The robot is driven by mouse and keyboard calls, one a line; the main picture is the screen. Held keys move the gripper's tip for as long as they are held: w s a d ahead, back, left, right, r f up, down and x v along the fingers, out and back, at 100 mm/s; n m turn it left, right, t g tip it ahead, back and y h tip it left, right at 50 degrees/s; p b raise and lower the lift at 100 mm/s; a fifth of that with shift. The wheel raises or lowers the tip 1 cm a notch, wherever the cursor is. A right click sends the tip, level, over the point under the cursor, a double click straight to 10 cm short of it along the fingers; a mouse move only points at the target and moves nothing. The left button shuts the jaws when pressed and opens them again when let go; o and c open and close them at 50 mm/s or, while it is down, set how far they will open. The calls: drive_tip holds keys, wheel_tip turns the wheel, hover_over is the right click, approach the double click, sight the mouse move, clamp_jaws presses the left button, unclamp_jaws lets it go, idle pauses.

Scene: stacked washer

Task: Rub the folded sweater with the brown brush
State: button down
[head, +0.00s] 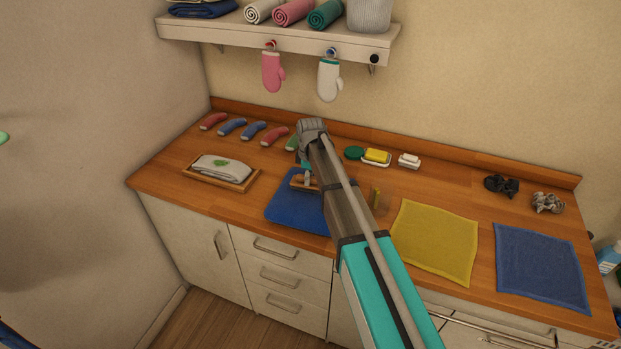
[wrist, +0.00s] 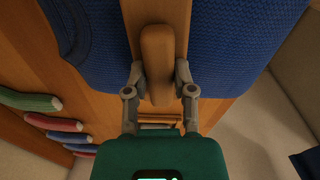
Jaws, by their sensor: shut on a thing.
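The folded sweater (head: 283,211) is a blue knit bundle on the wooden counter, left of my arm. Its blue knit also fills both upper sides of the wrist view (wrist: 238,45). The brown brush (head: 300,182) is over the sweater's back part in the head view, partly hidden by my arm. In the wrist view its wooden handle (wrist: 157,60) lies between my fingers. My gripper (wrist: 157,82) is shut on the brush. I cannot tell whether the bristles touch the sweater.
A wooden tray (head: 246,185) with a folded grey cloth stands to the left. A yellow cloth (head: 435,241) and a blue cloth (head: 541,266) lie to the right. A shelf with hanging mitts (head: 272,72) is above.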

sight(300, 174)
drive_tip(key=shift+w+a, duration=0.3)
drive_tip(key=shift+a, duration=0.45)
drive_tip(key=shift+w+a, duration=0.3)
drive_tip(key=shift+a, duration=0.4)
drive_tip(key=shift+r, duration=0.1)
drive_tip(key=shift+r+p, duration=3)
drive_tip(key=shift+p, duration=0.15)
drive_tip(key=shift+r+p, duration=1.5)
drive_tip(key=shift+f, duration=0.15)
